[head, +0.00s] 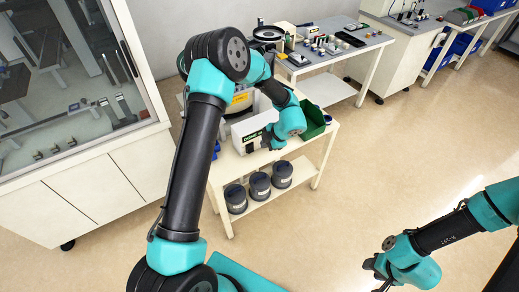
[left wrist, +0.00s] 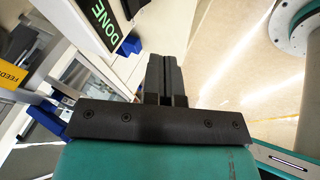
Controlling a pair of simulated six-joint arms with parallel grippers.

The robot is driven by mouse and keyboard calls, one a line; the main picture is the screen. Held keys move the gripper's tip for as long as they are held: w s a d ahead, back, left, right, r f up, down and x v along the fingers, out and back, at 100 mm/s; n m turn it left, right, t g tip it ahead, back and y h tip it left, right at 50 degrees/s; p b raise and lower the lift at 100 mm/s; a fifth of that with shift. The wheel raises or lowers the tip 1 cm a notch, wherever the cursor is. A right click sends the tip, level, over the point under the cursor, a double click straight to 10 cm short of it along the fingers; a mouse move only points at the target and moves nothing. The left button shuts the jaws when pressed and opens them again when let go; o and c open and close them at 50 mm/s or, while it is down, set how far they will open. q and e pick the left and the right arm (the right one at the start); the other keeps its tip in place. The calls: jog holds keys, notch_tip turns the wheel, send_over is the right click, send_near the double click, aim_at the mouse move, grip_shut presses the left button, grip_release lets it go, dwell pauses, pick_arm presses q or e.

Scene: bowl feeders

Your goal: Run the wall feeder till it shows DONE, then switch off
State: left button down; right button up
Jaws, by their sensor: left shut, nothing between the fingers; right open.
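The feeder's white control box (head: 247,131) stands on a white bench, partly behind my left arm. Its dark display (left wrist: 103,20) shows DONE in green letters in the left wrist view. A yellow label (left wrist: 11,74) starting with FEED shows at the left of that view, and a yellow patch (head: 240,98) shows behind the box in the head view. My left gripper (left wrist: 165,62) is shut and empty, close beside the box at its right side. I cannot make out the switch. My right gripper (head: 376,270) is open and empty, low at the right, away from the bench.
A green bin (head: 313,122) stands at the bench's right end. Several dark round containers (head: 259,186) stand on the lower shelf. A glass-fronted cabinet (head: 75,80) stands at the left, and a table with small items (head: 345,50) behind. The floor at the right is clear.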

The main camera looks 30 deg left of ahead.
aim_at(250, 148)
pick_arm(q)
jog(key=shift+w+d+r+n+g, duration=0.3)
jog(key=shift+w+d+r+n, duration=0.2)
jog(key=shift+d, duration=0.25)
jog(key=x, duration=1)
jog(key=shift+s+f, duration=0.15)
jog(key=shift+f, duration=0.1)
jog(key=shift+w+a+f, duration=0.35)
jog(key=shift+w+a, duration=0.3)
jog(key=shift+a, duration=0.3)
jog(key=shift+w+a+f, duration=0.25)
jog(key=shift+w+a, duration=0.1)
jog(key=shift+a, duration=0.15)
